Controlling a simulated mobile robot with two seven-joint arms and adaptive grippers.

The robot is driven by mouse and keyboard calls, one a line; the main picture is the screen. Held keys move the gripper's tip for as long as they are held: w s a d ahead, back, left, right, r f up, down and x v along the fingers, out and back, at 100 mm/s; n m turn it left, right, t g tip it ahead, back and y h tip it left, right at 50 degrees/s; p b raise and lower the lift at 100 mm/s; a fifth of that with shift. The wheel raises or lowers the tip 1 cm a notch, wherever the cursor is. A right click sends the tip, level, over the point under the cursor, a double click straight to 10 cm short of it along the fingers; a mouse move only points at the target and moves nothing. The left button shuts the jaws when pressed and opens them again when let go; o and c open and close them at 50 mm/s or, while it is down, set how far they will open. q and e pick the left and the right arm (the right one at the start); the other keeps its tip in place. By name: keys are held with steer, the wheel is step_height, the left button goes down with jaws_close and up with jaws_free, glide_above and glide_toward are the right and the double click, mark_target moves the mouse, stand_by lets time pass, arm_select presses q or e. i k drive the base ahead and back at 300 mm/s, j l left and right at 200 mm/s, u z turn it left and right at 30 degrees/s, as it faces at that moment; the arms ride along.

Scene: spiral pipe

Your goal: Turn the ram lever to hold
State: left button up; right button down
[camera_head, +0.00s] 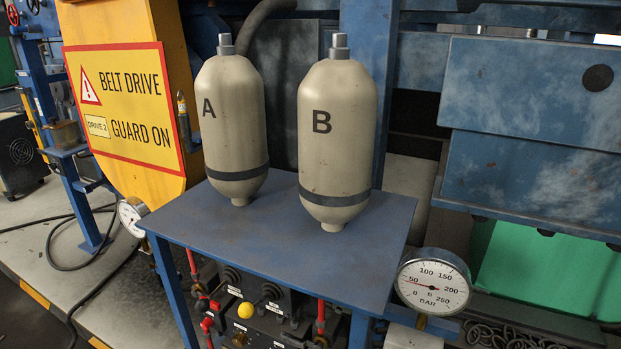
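No lever that I can read as the ram lever shows. Below the blue table top (290,225) is a dark control panel (275,296) with small white labels too small to read. A round yellow knob (246,310) sits on it. Red valve parts (208,303) show at its left, and a red upright piece (320,312) at its right. The panel's lower part is cut off by the picture's bottom edge, and its top is under the table top. Neither of my grippers is in view.
Two beige bottles, A (231,130) and B (337,140), stand on the table top. A pressure gauge (433,282) is at the right corner, another gauge (130,216) at the left. A yellow belt guard (125,90) stands left. Blue machine panels (540,90) are at right.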

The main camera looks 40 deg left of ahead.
mark_target(246, 309)
steer(key=u, duration=1.6)
steer(key=i+l+u, duration=0.1)
steer(key=i+l, duration=0.1)
steer(key=i, duration=0.05)
